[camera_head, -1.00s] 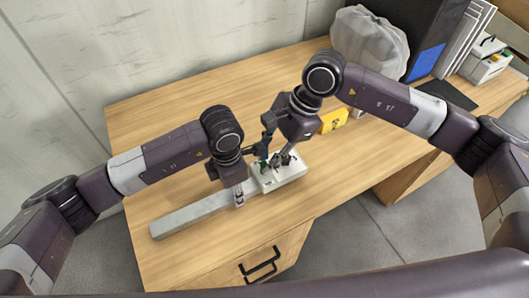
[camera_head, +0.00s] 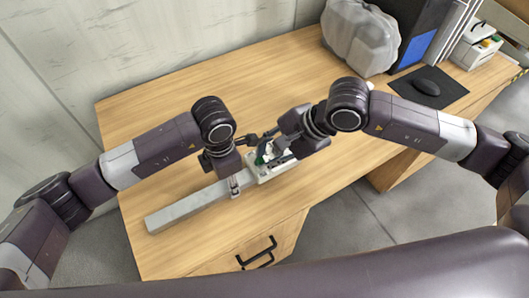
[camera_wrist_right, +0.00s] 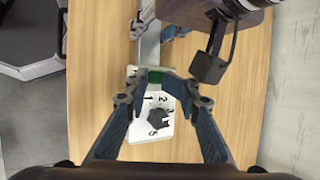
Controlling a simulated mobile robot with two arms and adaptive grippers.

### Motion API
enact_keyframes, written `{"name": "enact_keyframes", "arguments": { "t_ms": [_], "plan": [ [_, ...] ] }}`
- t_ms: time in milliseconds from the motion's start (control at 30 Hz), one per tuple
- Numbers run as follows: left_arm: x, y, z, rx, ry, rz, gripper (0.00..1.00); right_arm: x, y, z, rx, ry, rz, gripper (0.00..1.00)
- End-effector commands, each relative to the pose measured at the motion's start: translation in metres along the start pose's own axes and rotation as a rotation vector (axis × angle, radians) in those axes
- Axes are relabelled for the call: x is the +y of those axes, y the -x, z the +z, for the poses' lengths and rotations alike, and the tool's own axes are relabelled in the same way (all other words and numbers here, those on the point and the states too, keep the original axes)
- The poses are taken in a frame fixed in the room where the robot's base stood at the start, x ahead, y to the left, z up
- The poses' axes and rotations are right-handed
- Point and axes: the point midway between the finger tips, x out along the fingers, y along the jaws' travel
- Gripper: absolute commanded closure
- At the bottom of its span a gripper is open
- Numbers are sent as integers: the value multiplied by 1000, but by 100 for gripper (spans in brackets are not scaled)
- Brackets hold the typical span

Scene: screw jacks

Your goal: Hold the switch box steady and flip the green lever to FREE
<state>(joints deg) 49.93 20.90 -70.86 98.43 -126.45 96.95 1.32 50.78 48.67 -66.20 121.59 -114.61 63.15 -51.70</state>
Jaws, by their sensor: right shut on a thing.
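The white switch box (camera_head: 263,179) lies on the table at the right end of a long grey bar. In the right wrist view, the box (camera_wrist_right: 144,122) shows printed numbers and a dark knob. A green part, apparently the lever (camera_wrist_right: 155,74), is at the box's far end. My right gripper (camera_wrist_right: 157,80) is shut on the green lever, with a fingertip on each side of it. My left gripper (camera_head: 240,168) is down at the junction of bar and box, one fingertip beside the bar. Its grip is partly hidden, and I cannot tell whether it is closed.
The grey bar (camera_head: 187,210) runs left along the table (camera_head: 150,110). A translucent grey bag (camera_head: 362,38), a mouse (camera_head: 427,87) on a dark pad and a white container (camera_head: 478,45) are at the back right. The table's left part is clear.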

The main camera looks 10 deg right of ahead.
Motion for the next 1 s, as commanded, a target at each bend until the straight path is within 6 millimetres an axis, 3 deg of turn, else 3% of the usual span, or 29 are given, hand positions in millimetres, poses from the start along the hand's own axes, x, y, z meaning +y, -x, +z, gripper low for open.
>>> {"name": "enact_keyframes", "arguments": {
  "t_ms": [67, 100, 167, 667, 767, 1000],
  "plan": [
    [2, 2, 1, -3, 1, 4, 100, 10, -4, -4, 6, -9, 25, 100],
    [2, 2, 1, -3, 1, 4, 100, 10, -4, -4, 6, -9, 25, 74],
    [2, 2, 1, -2, 1, 4, 100, 10, -4, -4, 6, -9, 25, 67],
    [2, 1, 0, -1, 3, 3, 100, 5, 1, -2, 4, -5, 15, 67],
    [2, 1, 0, -1, 3, 3, 100, 4, 11, -2, 5, -4, 11, 67],
    [1, 0, 0, -1, 2, 3, 100, 3, 61, -2, 6, -3, 10, 67]
  ]
}}
